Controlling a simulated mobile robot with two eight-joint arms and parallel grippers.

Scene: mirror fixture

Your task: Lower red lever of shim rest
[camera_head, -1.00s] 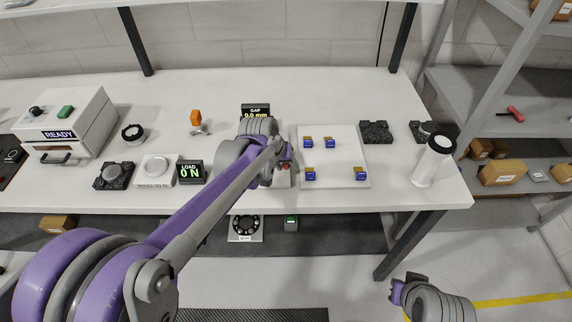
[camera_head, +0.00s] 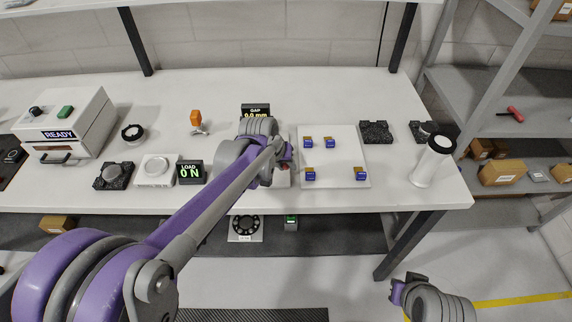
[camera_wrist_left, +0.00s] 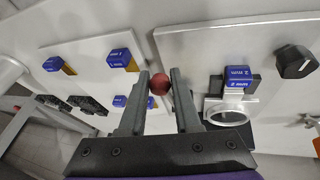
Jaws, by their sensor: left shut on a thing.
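The red lever shows as a round red knob (camera_wrist_left: 158,84) between the fingertips of my left gripper (camera_wrist_left: 160,78) in the left wrist view. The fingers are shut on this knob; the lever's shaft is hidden. Beside it, a light plate (camera_wrist_left: 192,55) carries a blue block marked 2 mm (camera_wrist_left: 238,77) and a metal ring (camera_wrist_left: 228,114). In the head view my left gripper (camera_head: 286,157) is at the fixture behind my forearm, which hides most of it. My right gripper (camera_head: 399,289) hangs low in front of the table, away from the fixture; its fingers are unclear.
A white tray (camera_head: 345,155) with several blue-and-orange blocks lies right of the fixture. The gap display (camera_head: 256,112) reads 0.0 mm; the load display (camera_head: 190,172) reads 0 N. A white cylinder (camera_head: 433,162) stands at the table's right end. The back middle of the table is clear.

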